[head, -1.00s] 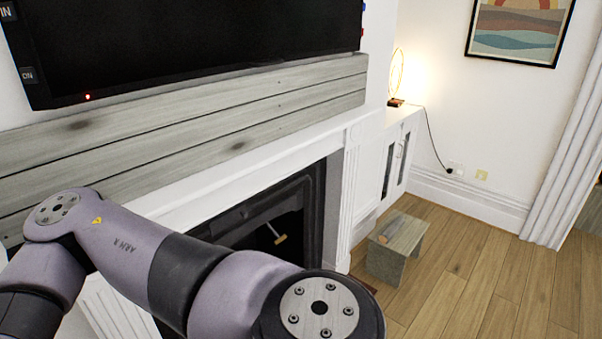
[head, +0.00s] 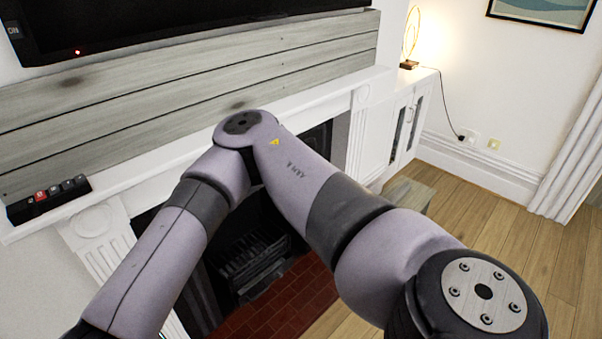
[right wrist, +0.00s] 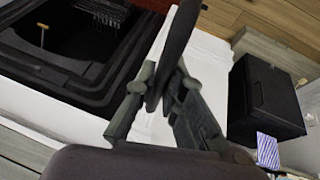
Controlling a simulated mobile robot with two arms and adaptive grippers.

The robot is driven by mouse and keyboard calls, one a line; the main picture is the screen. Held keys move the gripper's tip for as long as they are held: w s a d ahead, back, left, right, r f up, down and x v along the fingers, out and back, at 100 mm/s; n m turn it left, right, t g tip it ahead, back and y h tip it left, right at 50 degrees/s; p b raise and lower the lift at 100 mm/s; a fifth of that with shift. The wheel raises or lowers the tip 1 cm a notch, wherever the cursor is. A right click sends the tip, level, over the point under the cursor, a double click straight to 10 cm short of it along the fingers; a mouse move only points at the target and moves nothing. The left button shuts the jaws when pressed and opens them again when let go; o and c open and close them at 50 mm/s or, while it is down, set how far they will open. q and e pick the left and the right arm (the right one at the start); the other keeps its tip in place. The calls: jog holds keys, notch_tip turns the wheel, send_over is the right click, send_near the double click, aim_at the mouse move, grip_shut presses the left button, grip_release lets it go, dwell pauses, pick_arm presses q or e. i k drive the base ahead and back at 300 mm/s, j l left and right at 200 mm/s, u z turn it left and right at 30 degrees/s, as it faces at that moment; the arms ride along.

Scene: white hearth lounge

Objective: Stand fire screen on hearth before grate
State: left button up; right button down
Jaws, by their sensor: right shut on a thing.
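My right gripper (right wrist: 155,95) is shut on a dark, thin thing (right wrist: 180,40), which looks like the fire screen seen nearly edge-on; its far end runs out of the right wrist view at the top. The grate (head: 250,265) stands inside the dark fireplace, and its bars also show in the right wrist view (right wrist: 105,12). The red brick hearth (head: 285,312) lies before it, partly covered by my right arm. In the head view my arm crosses the fireplace and the gripper is out of frame. My left gripper is in neither view.
The white mantel (head: 150,175) holds a small black box with buttons (head: 50,198). A grey wooden bench (head: 410,192) stands right of the fireplace, partly behind my arm. A black box (right wrist: 265,98) shows in the right wrist view. Wooden floor at the right is clear.

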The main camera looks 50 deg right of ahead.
aim_at(288, 303)
jog(key=i+l+z, duration=0.1)
jog(key=l, duration=0.3)
jog(key=i+l+z, duration=0.1)
jog(key=l, duration=0.35)
jog(key=i+l+z, duration=0.1)
jog(key=l, duration=0.3)
